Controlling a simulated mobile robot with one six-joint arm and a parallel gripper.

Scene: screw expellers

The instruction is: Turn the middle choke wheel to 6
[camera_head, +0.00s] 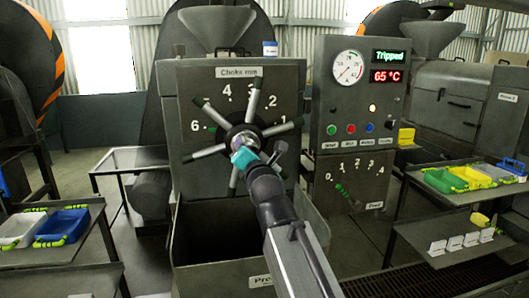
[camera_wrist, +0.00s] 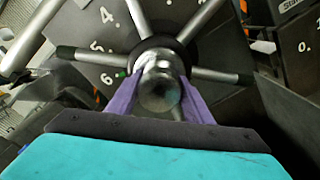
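The choke wheel (camera_head: 245,134) is a dark hub with several grey, dark-tipped spokes on the middle machine's panel. My gripper (camera_head: 246,155) is at the wheel's centre. In the wrist view its purple fingers (camera_wrist: 160,85) lie against both sides of the round metal hub end (camera_wrist: 160,92). The lower part of the wheel is hidden behind my gripper.
A control panel (camera_head: 330,120) right of the wheel has a gauge, "Tripped" and "65 °C" displays, buttons and a lower scale. Side tables with trays (camera_head: 62,226) stand left and right (camera_head: 446,180). A box-shaped bin (camera_head: 215,262) is below the wheel.

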